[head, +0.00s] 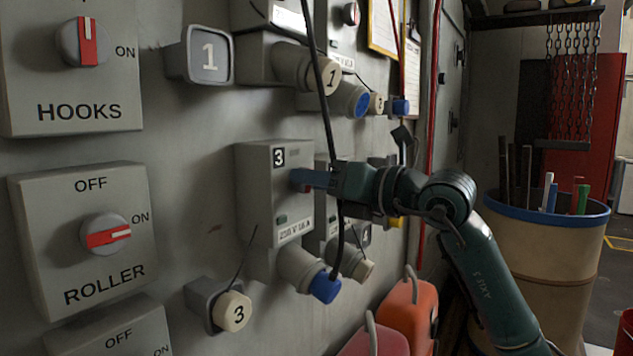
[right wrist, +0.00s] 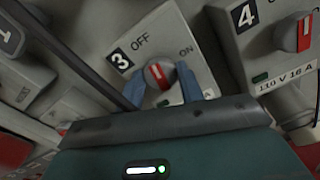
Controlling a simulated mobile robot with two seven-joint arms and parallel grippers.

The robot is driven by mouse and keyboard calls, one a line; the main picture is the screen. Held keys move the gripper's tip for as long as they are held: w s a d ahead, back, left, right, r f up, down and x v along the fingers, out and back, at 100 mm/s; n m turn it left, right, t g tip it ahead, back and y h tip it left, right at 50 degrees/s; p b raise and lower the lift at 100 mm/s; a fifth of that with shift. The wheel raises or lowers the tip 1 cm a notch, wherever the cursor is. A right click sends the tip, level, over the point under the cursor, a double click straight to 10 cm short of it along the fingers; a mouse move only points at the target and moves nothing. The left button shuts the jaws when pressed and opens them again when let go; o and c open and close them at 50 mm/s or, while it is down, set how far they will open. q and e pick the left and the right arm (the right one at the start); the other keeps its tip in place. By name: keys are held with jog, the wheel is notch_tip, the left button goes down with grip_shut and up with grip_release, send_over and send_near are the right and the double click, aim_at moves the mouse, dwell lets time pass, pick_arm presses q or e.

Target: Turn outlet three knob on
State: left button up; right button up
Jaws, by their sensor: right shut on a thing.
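The outlet three box (head: 262,215) is a grey box marked 3 on the wall, in the middle of the head view. Its knob (right wrist: 158,76) is a grey round knob with a red bar, seen in the right wrist view. The bar points towards the OFF label (right wrist: 140,40); the ON label (right wrist: 186,50) is to its right. My right gripper (head: 300,180) reaches the box from the right. Its blue fingers (right wrist: 160,86) are shut on the knob, one on each side. In the head view the gripper hides the knob. My left gripper is not in view.
The outlet four box (right wrist: 290,45) is beside it in the wrist view. A black cable (head: 325,90) hangs close by the right gripper. Hooks (head: 75,75) and roller (head: 85,240) switch boxes are at left. A barrel (head: 540,260) and orange can (head: 408,310) stand at right.

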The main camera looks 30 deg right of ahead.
pick_arm(q)
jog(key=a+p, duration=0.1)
jog(key=p, duration=0.1)
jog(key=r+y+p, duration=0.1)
jog(key=p, duration=0.2)
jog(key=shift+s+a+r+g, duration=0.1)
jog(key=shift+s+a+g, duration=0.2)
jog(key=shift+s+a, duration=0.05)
pick_arm(e)
jog(key=m, duration=1.5)
jog(key=shift+m, duration=0.4)
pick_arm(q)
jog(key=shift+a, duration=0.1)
pick_arm(e)
jog(key=shift+f, duration=0.15)
jog(key=o, duration=1)
